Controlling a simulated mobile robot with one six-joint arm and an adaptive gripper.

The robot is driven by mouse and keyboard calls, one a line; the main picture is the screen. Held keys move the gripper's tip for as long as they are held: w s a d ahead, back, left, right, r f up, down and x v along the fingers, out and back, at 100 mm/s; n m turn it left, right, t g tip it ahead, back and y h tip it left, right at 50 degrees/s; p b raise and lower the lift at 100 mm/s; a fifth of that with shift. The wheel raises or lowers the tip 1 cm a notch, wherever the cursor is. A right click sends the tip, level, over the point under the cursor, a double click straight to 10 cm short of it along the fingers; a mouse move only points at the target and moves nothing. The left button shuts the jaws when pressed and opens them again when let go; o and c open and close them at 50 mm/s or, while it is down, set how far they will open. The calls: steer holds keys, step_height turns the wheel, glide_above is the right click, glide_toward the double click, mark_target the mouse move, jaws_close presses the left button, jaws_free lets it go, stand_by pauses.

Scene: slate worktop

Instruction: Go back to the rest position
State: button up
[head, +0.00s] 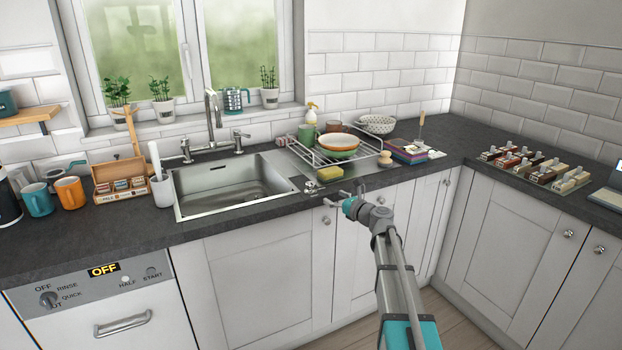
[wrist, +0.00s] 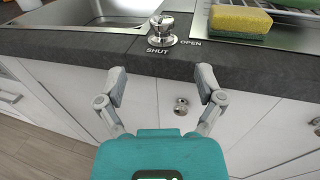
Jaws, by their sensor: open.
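My gripper (head: 338,197) is at the worktop's front edge in the head view, right of the sink. In the wrist view my gripper (wrist: 161,82) has its two fingers wide apart with nothing between them. A metal knob (wrist: 161,28) stands on the worktop just beyond the fingers, apart from them. The words SHUT and OPEN are marked beside the knob. The knob also shows in the head view (head: 312,187), close to the fingertips.
A yellow-green sponge (head: 330,174) lies beside the knob, in front of the dish rack (head: 300,150). The sink (head: 230,185) is to the left. White cupboard doors (head: 262,265) stand below the worktop edge. The floor (head: 470,325) is clear at lower right.

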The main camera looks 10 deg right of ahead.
steer(key=s+a+f+n+g+h, duration=0.1)
steer(key=s+a+f+n+g, duration=0.4)
steer(key=s+n, duration=0.3)
steer(key=s+a+f+n+g+h, duration=0.1)
steer(key=s+a+f+n+g, duration=0.3)
steer(key=s+a+f+n, duration=0.3)
steer(key=s+d+f+n+g+h, duration=0.2)
steer(key=s+f+n+g+h, duration=0.1)
steer(key=s+n, duration=0.4)
steer(key=s+d+f+n+g+h, duration=0.25)
steer(key=s+n, duration=0.25)
steer(key=s, duration=0.5)
step_height(320, 180, up, 15)
steer(key=s+d+n+h+p, duration=0.1)
steer(key=s+n+h+p, duration=0.1)
steer(key=p, duration=1.4)
steer(key=shift+s, duration=0.45)
